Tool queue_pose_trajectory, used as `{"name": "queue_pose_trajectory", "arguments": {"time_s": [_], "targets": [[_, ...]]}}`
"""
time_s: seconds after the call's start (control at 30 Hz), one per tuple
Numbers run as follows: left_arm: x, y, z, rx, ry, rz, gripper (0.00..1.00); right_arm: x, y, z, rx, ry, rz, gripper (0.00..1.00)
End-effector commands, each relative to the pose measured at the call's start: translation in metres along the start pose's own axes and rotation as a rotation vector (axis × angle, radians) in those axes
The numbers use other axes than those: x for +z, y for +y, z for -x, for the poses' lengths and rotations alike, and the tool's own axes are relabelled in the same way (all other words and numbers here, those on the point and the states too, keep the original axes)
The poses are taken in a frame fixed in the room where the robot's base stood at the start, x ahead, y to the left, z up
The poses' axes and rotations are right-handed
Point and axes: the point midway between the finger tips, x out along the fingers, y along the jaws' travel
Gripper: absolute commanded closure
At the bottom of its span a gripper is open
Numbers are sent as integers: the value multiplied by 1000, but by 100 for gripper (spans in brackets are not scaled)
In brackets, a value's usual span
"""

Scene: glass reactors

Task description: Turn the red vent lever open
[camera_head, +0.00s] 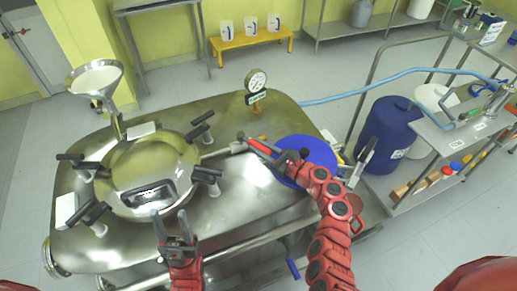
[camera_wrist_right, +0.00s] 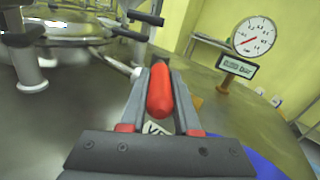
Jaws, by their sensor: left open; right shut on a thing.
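The red vent lever (camera_wrist_right: 160,92) shows in the right wrist view as a rounded red handle between the two fingers. In the head view its red part (camera_head: 259,146) is on top of the steel vessel, at the end of a short pipe. My right gripper (camera_head: 268,150) is shut on the lever; its fingers also flank the handle in the right wrist view (camera_wrist_right: 158,100). A partly hidden white label (camera_wrist_right: 154,128) lies below the handle. My left gripper (camera_head: 169,222) is open and empty, over the vessel's front edge and apart from the lever.
A round manway lid (camera_head: 150,170) with several black-handled clamps is left of the lever. A pressure gauge (camera_head: 256,81) stands behind it, and a blue round lid (camera_head: 300,150) lies right of it. A steel funnel (camera_head: 94,78) rises at the back left.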

Motion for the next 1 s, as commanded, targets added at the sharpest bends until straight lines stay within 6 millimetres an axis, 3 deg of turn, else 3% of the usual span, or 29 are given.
{"name": "queue_pose_trajectory", "arguments": {"time_s": [0.33,0.37,0.5,0.83,1.0], "targets": [[0,0,0,0,0,0,50,1,0,0,2,-3,-1,100],[0,0,0,0,0,0,50,1,0,0,2,-3,-1,64],[0,0,0,0,0,0,50,0,0,0,2,-2,-1,39],[0,0,1,0,0,0,50,0,0,2,0,-1,0,39],[1,0,4,0,0,0,50,-1,-1,22,-2,-1,1,39]]}}
